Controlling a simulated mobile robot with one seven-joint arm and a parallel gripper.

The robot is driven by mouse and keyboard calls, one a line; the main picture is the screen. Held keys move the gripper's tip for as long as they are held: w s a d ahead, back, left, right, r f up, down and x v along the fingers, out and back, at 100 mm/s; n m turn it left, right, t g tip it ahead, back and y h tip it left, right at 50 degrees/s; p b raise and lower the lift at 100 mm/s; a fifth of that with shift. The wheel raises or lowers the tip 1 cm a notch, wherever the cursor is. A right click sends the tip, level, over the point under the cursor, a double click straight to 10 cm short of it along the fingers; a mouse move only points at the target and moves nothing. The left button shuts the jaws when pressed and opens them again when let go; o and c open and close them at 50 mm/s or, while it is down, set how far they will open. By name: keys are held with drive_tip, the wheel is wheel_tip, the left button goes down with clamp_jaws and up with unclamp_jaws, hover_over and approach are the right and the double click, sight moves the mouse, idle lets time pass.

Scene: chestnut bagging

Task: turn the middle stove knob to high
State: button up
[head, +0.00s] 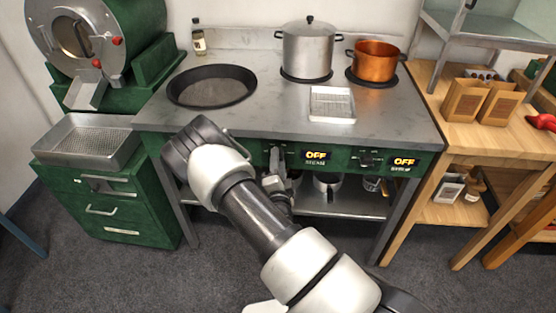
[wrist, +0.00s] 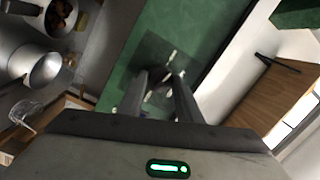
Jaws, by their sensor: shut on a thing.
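The green front panel (head: 340,157) of the stove carries a row of knobs. The middle stove knob is mostly hidden behind my gripper (head: 277,165) in the head view. The lit display beside it (head: 316,157) reads OFF. In the wrist view the fingers of my gripper (wrist: 163,82) point at the green panel (wrist: 185,28) and close around the knob, whose dark plate (wrist: 160,52) has pale marks. The right knob (head: 366,159) is free, and its display (head: 403,162) reads OFF. The left knob is hidden by my arm.
A green drawer unit (head: 110,190) is at left, a wooden table (head: 500,130) at right. Pots sit on the shelf below.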

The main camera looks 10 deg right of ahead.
drive_tip(key=shift+w+a+n+g+h+p, duration=0.2)
drive_tip(key=shift+n+h+p, duration=0.8)
drive_tip(key=shift+n, duration=4.9)
drive_tip(key=shift+s+a+n+g+h+p, duration=0.25)
drive_tip(key=shift+n+p, duration=1.3)
drive_tip(key=shift+n, duration=4.35)
drive_tip(key=shift+w+n+g+h+p, duration=0.25)
drive_tip(key=shift+n+h+p, duration=0.85)
drive_tip(key=shift+n, duration=4.8)
drive_tip(key=shift+y, duration=0.25)
drive_tip(key=o, duration=1)
drive_tip(key=shift+o, duration=0.2)
